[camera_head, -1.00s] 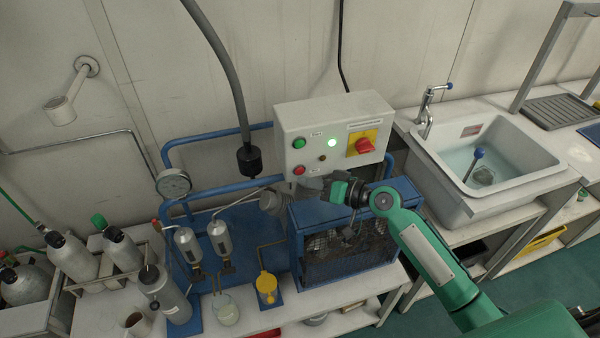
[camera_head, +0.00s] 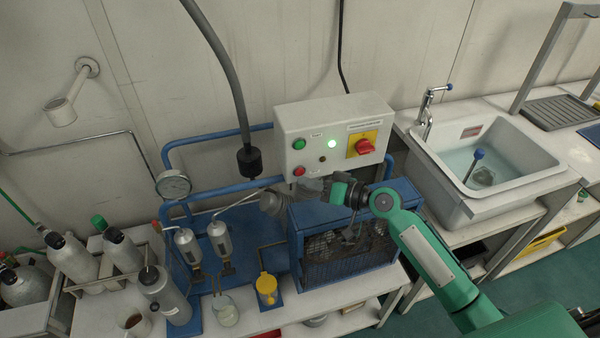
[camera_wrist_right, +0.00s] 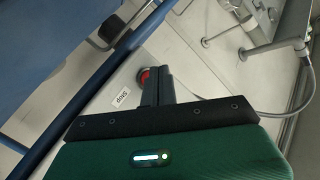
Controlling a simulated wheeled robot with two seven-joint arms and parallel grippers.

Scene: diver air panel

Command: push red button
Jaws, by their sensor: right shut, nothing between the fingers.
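The red button (camera_head: 299,170) is on the front of a white control box (camera_head: 318,122), at its lower left, below a green button (camera_head: 299,143). In the right wrist view the red button (camera_wrist_right: 144,77) shows beside a STOP label (camera_wrist_right: 123,99), partly hidden behind my fingertips. My right gripper (camera_head: 306,184) is shut and empty, close in front of the box's lower edge, near the button. In the wrist view its fingertips (camera_wrist_right: 157,72) overlap the button's edge; I cannot tell whether they touch it. My left gripper is not in view.
A blue-framed compressor (camera_head: 345,250) stands below. A pressure gauge (camera_head: 173,184) and several grey cylinders are left; a sink (camera_head: 490,160) is right.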

